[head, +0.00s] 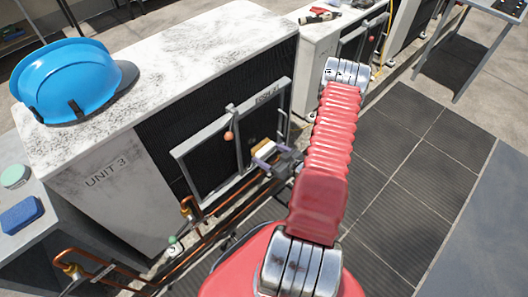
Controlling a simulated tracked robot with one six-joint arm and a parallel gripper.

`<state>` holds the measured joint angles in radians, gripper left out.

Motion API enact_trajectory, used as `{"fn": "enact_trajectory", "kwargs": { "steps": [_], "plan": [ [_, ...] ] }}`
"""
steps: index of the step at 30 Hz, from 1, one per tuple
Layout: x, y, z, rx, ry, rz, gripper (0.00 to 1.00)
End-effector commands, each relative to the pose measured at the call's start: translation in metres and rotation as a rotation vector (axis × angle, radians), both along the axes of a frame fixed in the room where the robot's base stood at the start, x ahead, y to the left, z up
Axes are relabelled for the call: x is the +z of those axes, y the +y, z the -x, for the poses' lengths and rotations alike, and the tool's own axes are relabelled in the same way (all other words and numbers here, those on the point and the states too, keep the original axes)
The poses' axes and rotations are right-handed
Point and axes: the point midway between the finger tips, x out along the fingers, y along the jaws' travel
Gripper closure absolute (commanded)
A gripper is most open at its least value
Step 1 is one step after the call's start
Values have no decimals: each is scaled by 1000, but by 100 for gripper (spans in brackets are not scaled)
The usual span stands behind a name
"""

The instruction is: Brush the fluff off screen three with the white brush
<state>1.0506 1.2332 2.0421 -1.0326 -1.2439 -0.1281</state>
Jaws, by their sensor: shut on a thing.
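The unit marked UNIT 3 (106,174) stands at left centre, with a dark screen in a grey frame (184,162) on its front. A small tag at the frame's upper right is too small to read surely. My gripper (264,158), with purple fingertips, is low in front of the screen's right part. It is shut on a small cream-white and tan thing, apparently the white brush (261,150). I cannot tell whether the brush touches the screen. No fluff can be made out on the dark mesh at this size.
An orange knob (228,136) hangs on the frame's middle bar. Copper pipes (205,236) run low before the unit. A blue hard hat (68,80) sits on top. A blue sponge (20,214) lies at left. Dark floor tiles (400,150) at right are clear.

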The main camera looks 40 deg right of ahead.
Motion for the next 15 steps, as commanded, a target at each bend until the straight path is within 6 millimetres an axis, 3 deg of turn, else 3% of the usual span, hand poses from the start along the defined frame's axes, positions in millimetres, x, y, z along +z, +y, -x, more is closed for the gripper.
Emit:
{"fn": "enact_trajectory", "kwargs": {
  "steps": [7,15],
  "plan": [
    [0,0,17,0,0,-1,47],
    [0,0,19,0,-1,0,47]
  ]
}}
